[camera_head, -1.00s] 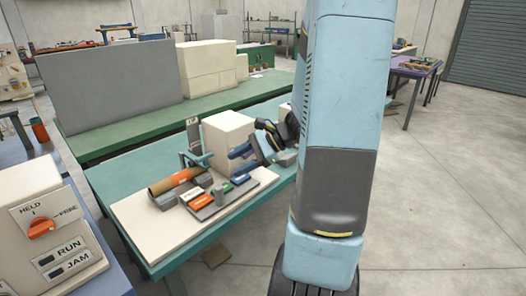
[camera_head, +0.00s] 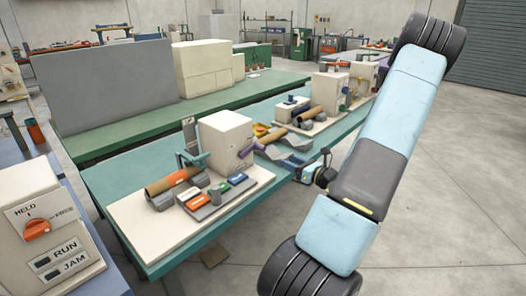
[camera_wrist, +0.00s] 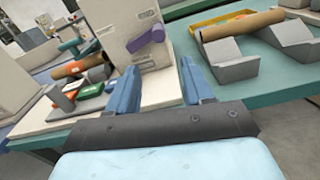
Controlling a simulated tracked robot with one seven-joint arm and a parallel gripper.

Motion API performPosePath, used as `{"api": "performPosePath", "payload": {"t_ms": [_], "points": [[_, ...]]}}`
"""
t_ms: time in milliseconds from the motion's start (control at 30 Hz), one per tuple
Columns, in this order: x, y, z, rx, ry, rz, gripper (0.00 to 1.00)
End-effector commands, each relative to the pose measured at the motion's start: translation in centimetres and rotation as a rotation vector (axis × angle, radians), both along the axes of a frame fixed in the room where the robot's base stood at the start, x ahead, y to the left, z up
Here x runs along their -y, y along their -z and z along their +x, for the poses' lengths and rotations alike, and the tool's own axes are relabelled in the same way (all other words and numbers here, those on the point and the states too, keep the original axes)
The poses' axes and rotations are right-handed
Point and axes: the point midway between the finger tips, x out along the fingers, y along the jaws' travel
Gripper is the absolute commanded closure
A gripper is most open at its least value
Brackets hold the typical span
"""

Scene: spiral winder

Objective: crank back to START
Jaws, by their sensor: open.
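The winder is a cream box (camera_head: 225,135) on a cream base board (camera_head: 150,235), on the green bench. A purple crank handle (camera_head: 247,150) sticks out from its right face. In the wrist view the box (camera_wrist: 110,25) and the purple handle (camera_wrist: 146,38) lie ahead, beyond my fingertips. Small print is on that face, too small to read, so I cannot tell which mark the crank points at. My gripper (camera_wrist: 160,82) is open and empty, with its two blue fingers apart and not touching the handle. In the head view it is small, to the right of the winder.
An orange-brown tube (camera_head: 172,182) and coloured blocks (camera_head: 238,179) sit on the board. Right of the winder are grey V-blocks (camera_wrist: 229,65) with a cardboard tube (camera_wrist: 243,24) and a yellow tray (camera_wrist: 218,17). More machines (camera_head: 329,88) stand farther along the bench.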

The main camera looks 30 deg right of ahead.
Motion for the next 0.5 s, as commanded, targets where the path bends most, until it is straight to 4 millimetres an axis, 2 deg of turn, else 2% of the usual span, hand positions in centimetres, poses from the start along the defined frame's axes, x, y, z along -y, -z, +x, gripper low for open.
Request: {"api": "performPosePath", "payload": {"t_ms": [167, 500], "points": [[-0.6, 0.0, 1.7, 0.001, -0.004, 0.000, 0.49], [-2.1, 0.0, 7.4, 0.001, -0.005, -0.002, 0.49]]}}
